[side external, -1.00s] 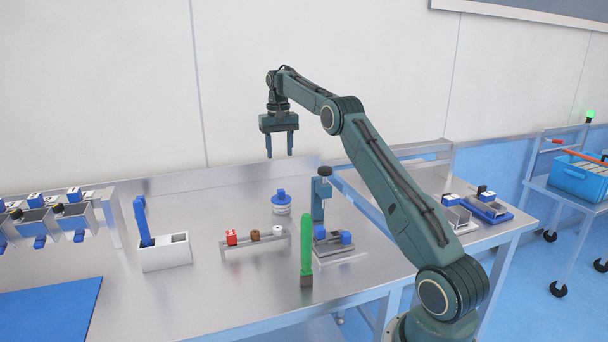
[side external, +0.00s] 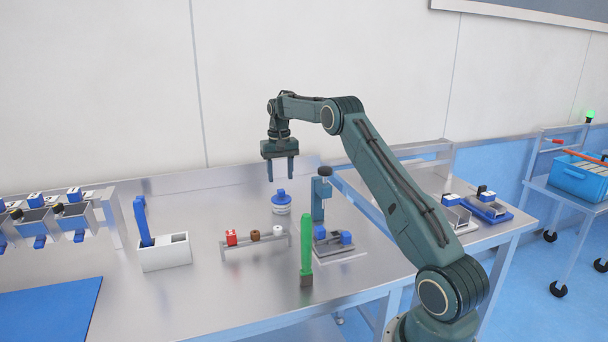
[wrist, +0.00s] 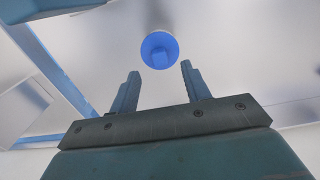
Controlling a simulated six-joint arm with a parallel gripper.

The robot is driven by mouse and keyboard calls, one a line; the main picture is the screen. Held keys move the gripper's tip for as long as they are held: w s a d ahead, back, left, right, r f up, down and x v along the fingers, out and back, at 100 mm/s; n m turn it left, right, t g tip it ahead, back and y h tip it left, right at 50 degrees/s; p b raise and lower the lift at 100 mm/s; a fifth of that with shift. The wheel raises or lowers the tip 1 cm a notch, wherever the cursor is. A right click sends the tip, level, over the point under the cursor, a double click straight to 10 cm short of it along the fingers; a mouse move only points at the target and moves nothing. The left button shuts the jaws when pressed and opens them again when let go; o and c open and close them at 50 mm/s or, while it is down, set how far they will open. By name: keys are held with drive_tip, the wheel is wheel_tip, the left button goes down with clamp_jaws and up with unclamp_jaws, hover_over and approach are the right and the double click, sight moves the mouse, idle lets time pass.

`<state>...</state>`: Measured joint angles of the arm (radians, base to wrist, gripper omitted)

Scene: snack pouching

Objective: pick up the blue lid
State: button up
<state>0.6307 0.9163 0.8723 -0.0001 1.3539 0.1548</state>
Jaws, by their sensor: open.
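The blue lid (side external: 281,197) has a raised knob and sits on top of a round white container (side external: 281,209) on the steel table. My gripper (side external: 283,180) is open and empty above the lid, fingers pointing down. In the wrist view the round blue lid (wrist: 160,50) shows from above, beyond the tips of my gripper (wrist: 160,68) and roughly centred between the two fingers. The fingers appear apart from the lid.
A blue press-like stand (side external: 318,200) is just right of the lid. A rack with small items (side external: 255,242), a green upright tool (side external: 306,235) and a white holder (side external: 165,252) stand nearby. A wall is behind the table.

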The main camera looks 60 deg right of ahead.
sight(281, 191)
drive_tip(key=shift+f, duration=0.35)
drive_tip(key=shift+s+a+f, duration=0.1)
drive_tip(key=shift+f, duration=2.5)
clamp_jaws()
drive_tip(key=shift+r, duration=0.1)
wheel_tip(281, 191, up, 10)
